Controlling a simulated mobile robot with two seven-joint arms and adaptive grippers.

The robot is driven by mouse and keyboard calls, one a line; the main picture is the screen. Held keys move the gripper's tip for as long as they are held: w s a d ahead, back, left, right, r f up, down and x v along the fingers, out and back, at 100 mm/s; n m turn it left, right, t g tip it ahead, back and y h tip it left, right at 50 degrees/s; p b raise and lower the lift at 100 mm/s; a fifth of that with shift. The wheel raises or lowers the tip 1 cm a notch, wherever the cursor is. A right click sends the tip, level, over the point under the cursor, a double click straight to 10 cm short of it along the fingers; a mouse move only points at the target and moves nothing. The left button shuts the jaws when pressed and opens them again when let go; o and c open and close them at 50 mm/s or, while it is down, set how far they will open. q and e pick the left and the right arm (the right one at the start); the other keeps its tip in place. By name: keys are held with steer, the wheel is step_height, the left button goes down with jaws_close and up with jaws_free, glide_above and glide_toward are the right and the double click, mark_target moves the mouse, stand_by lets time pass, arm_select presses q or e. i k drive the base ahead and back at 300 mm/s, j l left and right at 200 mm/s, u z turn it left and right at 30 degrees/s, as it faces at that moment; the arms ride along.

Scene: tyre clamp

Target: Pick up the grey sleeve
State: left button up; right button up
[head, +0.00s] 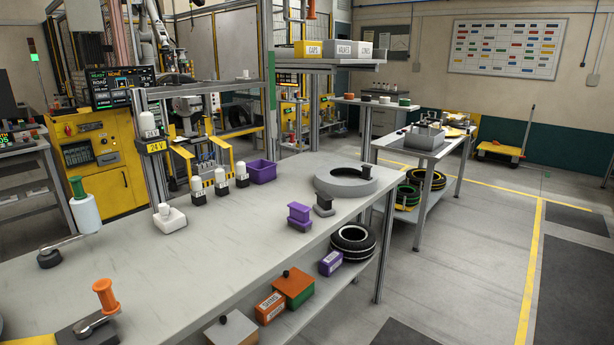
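The grey sleeve seems to be the pale grey cylinder (86,214) at the left of the workbench. It sits upright around a handle with a green top (77,186), which sticks out above it. The handle stands on a metal crank arm (70,241) that runs to a dark round base (50,259). A second crank with a bare orange handle (105,294) is at the front left. Neither of my grippers is in the head view.
The grey workbench (235,240) is mostly clear in its middle. Behind stand a white block (170,218), several white-topped dark pieces (221,182) and a purple bin (262,171).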

mark_target(366, 185)
steer(key=z, duration=0.4)
steer(key=u, duration=2.2)
steer(key=z, duration=2.2)
steer(key=i+l+u, duration=0.15)
steer(key=u, duration=0.4)
steer(key=i+l+u, duration=0.35)
steer(key=l, duration=0.2)
steer(key=i+l+u, duration=0.15)
steer(key=l, duration=0.15)
steer(key=k, duration=0.05)
